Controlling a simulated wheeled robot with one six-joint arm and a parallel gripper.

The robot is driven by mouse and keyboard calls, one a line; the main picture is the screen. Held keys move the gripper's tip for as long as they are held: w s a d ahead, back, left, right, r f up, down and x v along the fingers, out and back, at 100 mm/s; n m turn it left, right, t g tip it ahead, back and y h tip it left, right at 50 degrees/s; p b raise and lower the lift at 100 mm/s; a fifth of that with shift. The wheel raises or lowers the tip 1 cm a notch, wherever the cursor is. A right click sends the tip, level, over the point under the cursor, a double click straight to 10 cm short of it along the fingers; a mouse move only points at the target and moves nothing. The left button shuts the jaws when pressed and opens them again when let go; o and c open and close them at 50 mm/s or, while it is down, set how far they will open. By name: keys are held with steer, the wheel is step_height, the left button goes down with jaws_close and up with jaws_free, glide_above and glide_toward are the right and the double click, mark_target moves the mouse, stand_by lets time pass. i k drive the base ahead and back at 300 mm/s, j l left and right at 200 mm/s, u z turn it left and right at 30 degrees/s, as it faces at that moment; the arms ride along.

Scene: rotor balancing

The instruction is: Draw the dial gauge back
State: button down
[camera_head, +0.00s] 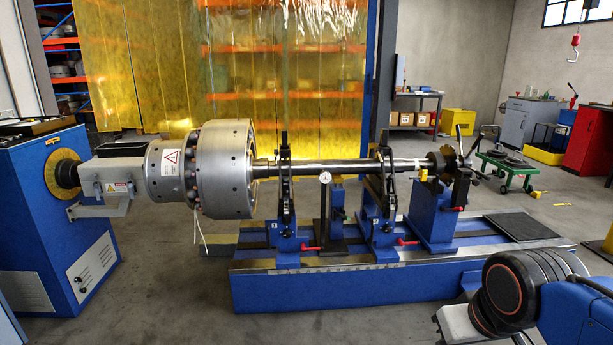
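The dial gauge (325,177) is a small round white-faced dial. It sits at the front of the long horizontal rotor shaft (335,167), on a dark upright stand (328,217) between the two black bearing supports. I cannot tell whether its tip touches the shaft. The large steel rotor drum (222,168) is to its left. Part of my own arm, black and blue, shows at the lower right, well apart from the gauge. My gripper's fingers are not in view.
The blue machine bed (330,290) runs along the front below the shaft. Black supports stand left (286,190) and right (388,185) of the gauge, with red-handled clamps low down. A blue drive cabinet (60,230) is at far left. Grey floor in front is clear.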

mark_target(324, 176)
steer(key=i+j, duration=0.1)
steer(key=i, duration=0.5)
steer(key=i+j, duration=0.1)
steer(key=i, duration=0.5)
